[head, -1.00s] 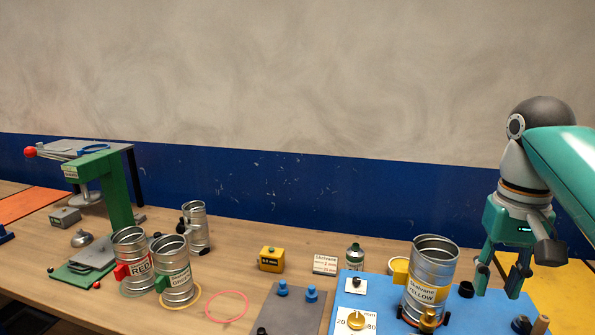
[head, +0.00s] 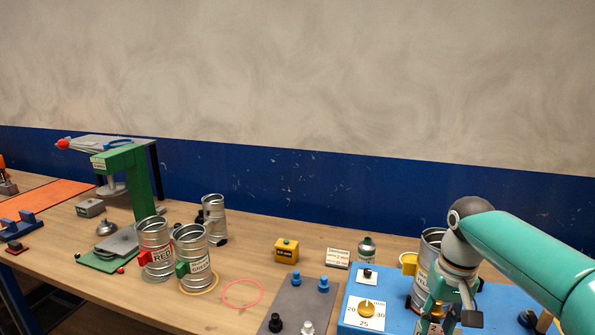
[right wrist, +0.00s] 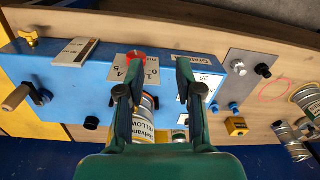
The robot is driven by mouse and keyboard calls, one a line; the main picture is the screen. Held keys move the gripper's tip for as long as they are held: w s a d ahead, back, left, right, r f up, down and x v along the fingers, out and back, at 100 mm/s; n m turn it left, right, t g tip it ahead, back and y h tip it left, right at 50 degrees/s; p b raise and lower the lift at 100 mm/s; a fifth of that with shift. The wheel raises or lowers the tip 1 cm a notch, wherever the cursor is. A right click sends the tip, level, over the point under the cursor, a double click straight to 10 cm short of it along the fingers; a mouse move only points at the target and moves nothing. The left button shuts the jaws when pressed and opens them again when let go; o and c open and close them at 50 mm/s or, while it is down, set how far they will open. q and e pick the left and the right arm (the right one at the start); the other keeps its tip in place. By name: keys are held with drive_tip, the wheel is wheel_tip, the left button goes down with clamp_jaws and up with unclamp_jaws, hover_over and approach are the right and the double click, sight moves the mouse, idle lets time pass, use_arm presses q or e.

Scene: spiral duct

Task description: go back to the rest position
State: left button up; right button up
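My right gripper (head: 440,318) is in front of the yellow-labelled metal duct (head: 431,250) in the head view and hides most of it. In the right wrist view its two fingers (right wrist: 156,92) are spread wide and empty, above the blue panel (right wrist: 75,78). The yellow-labelled duct (right wrist: 148,118) shows between and below the fingers there; I cannot tell whether they touch it. My left gripper is not in view.
The red-labelled duct (head: 154,243) and green-labelled duct (head: 190,254) stand at the left near a green press (head: 141,185). A yellow block (head: 286,250), a small bottle (head: 366,250) and a grey plate (head: 315,299) lie between. A pink ring (head: 242,294) lies flat.

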drive_tip(key=s+a+f+n+y, duration=0.1)
drive_tip(key=a+f, duration=0.3)
drive_tip(key=f, duration=0.8)
drive_tip(key=s+a+f+y, duration=0.1)
drive_tip(key=a+f, duration=0.3)
drive_tip(key=f, duration=0.9)
drive_tip(key=s+a+f, duration=0.3)
drive_tip(key=s+f, duration=0.4)
drive_tip(key=s, duration=0.3)
drive_tip(key=s+a+f+m+y+b, duration=0.1)
drive_tip(key=s+a+f, duration=0.2)
drive_tip(key=s+f, duration=0.5)
drive_tip(key=shift+s+a+m, duration=0.15)
drive_tip(key=shift+s+m, duration=0.15)
drive_tip(key=shift+s, duration=0.9)
